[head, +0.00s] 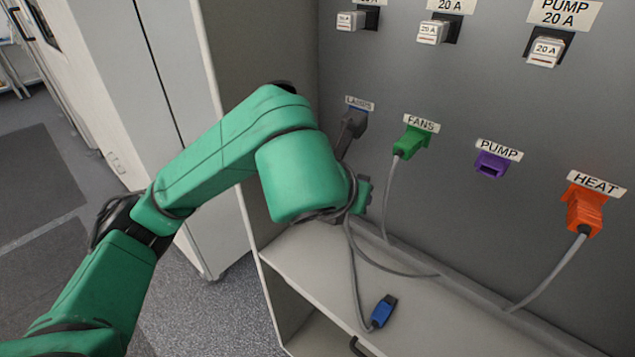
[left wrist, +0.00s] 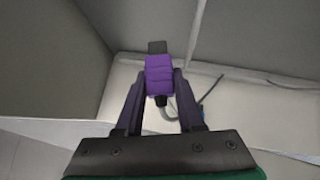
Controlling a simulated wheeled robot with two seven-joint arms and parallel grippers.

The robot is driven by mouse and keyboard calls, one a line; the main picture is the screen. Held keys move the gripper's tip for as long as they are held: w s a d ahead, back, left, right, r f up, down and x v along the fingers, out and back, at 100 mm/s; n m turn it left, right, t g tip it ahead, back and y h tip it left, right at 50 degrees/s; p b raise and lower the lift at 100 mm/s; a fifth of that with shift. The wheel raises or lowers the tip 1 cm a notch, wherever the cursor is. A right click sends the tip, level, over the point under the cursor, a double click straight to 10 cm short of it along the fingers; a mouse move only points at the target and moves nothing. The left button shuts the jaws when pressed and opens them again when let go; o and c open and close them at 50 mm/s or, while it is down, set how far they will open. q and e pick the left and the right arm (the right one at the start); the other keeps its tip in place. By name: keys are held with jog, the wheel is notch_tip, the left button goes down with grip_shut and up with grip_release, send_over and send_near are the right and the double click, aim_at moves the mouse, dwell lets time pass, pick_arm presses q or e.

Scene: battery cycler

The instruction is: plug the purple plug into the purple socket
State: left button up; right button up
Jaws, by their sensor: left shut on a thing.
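In the left wrist view my left gripper (left wrist: 160,84) is shut on the purple plug (left wrist: 160,68). The plug's dark end points away from my gripper, and a grey cable leaves its near end. In the head view the green wrist of my left arm hides the gripper and the plug. The purple socket (head: 491,165), under the PUMP label (head: 499,150), is on the grey panel, right of my wrist and apart from it. Its opening is empty. My right gripper is not in view.
A green plug (head: 412,142) sits at FANS and an orange plug (head: 584,211) at HEAT, both with cables. A dark grey connector (head: 353,123) is left of FANS. A blue plug (head: 383,311) lies loose on the shelf (head: 440,318). Labelled breakers (head: 546,52) line the upper panel.

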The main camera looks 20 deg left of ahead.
pick_arm(q)
jog(key=s+d+r+m+h+p, duration=0.1)
jog(key=s+d+r+m, duration=0.15)
jog(key=d, duration=0.55)
jog(key=s+d+r+m+h+p, duration=0.1)
jog(key=s+d+r, duration=0.15)
jog(key=d, duration=0.55)
jog(key=shift+n, duration=0.25)
jog(key=w+p, duration=0.1)
jog(key=w, duration=0.1)
jog(key=w+d+p, duration=0.1)
jog(key=w+p, duration=0.1)
jog(key=w, duration=0.1)
jog(key=shift+w+d, duration=0.15)
jog(key=shift+w, duration=0.2)
jog(key=shift+b, duration=0.5)
jog(key=shift+b, duration=0.55)
